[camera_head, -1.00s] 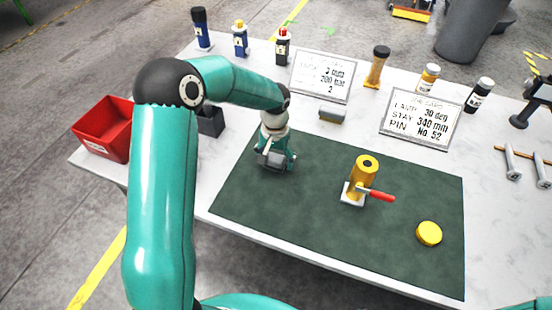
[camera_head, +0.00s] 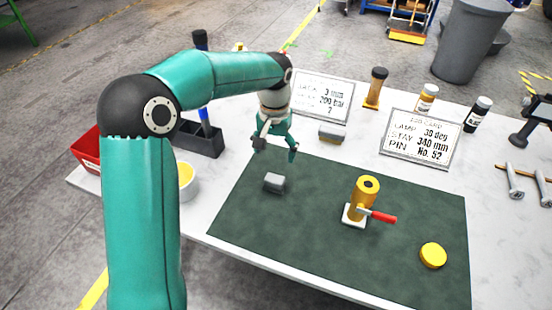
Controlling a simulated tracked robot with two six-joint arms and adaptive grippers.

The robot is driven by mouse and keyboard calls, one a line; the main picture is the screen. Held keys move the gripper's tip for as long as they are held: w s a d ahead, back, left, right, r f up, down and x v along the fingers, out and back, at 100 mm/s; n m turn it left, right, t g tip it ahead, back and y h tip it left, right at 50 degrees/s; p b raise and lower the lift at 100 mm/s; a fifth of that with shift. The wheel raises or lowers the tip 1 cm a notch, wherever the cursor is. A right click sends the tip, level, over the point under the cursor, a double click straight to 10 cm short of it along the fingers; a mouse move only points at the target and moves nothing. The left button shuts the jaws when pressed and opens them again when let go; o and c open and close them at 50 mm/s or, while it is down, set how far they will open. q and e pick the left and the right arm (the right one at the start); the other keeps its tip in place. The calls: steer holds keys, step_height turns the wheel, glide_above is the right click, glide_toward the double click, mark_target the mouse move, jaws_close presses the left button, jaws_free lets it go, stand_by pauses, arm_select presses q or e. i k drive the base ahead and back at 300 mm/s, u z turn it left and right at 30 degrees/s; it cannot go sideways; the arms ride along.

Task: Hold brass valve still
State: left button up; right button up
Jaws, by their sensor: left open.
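The brass valve (camera_head: 366,192) stands upright on a small white base on the right half of the dark green mat (camera_head: 310,240). Its red-handled lever (camera_head: 382,217) points to the right. My left gripper (camera_head: 275,150) is open and empty, above the far left part of the mat, to the left of the valve and apart from it. A small grey block (camera_head: 274,182) lies on the mat just in front of and below the gripper. A round yellow cap (camera_head: 433,255) lies near the mat's right front corner. My right gripper is not in the view.
Two sign cards (camera_head: 322,96) (camera_head: 421,139) stand behind the mat, with a grey block (camera_head: 332,133) between. Bottles (camera_head: 477,114) line the back. A red bin (camera_head: 86,150) and white cup (camera_head: 187,182) are partly behind my left arm. Bolts (camera_head: 513,180) lie at right.

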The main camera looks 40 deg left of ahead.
mark_target(363, 196)
steer(key=k, duration=1)
